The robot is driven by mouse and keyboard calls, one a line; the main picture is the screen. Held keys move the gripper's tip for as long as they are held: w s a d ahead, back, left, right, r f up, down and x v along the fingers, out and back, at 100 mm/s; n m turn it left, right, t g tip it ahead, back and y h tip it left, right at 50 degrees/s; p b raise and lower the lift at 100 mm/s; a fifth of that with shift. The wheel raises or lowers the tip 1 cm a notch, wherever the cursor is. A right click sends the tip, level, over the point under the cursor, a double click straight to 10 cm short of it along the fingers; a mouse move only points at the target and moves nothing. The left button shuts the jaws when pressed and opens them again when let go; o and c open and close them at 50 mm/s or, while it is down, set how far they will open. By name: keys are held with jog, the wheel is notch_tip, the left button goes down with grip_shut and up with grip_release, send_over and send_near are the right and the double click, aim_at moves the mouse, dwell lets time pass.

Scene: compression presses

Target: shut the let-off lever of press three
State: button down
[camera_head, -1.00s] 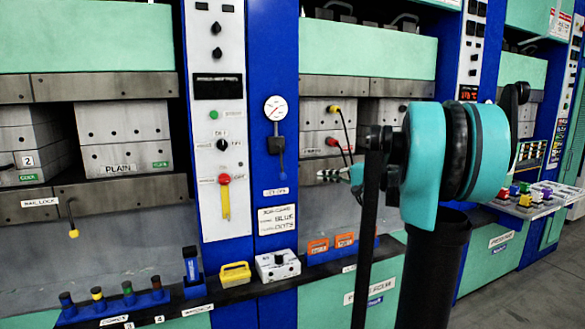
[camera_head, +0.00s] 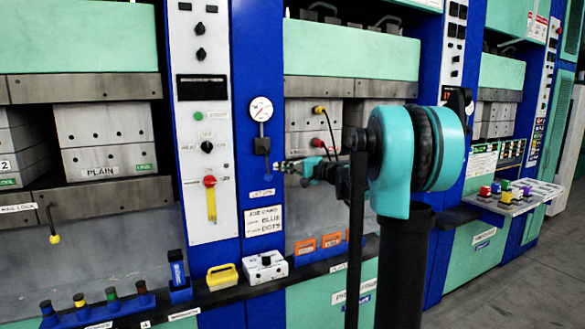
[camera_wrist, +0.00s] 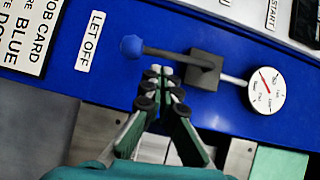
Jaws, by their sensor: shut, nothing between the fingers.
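The let-off lever has a dark square block (camera_wrist: 205,70) and a thin rod ending in a blue ball (camera_wrist: 131,46). It sits on a blue post under a round gauge, and the ball points toward the "LET OFF" label (camera_wrist: 90,41). In the head view the block (camera_head: 262,146) is upright on the post and the rod hangs down. My gripper (camera_wrist: 160,72) is shut and empty, its tips right beside the rod between ball and block. I cannot tell whether they touch it. The head view shows my gripper (camera_head: 281,166) just right of the lever.
The gauge (camera_head: 261,109) is above the lever, and a job card (camera_head: 263,220) hangs below it. A white control panel (camera_head: 206,130) with a yellow-handled red knob stands to the left. A ledge below carries a yellow box (camera_head: 222,277) and a white box (camera_head: 265,267).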

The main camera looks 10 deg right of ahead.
jog(key=shift+a, duration=0.45)
jog(key=shift+s+a+f+m+y, duration=0.15)
jog(key=shift+a+m, duration=0.1)
jog(key=shift+a, duration=0.15)
jog(key=shift+s+a+f+m+y, duration=0.1)
jog(key=shift+a+m+y, duration=0.05)
jog(key=shift+a+m, duration=0.15)
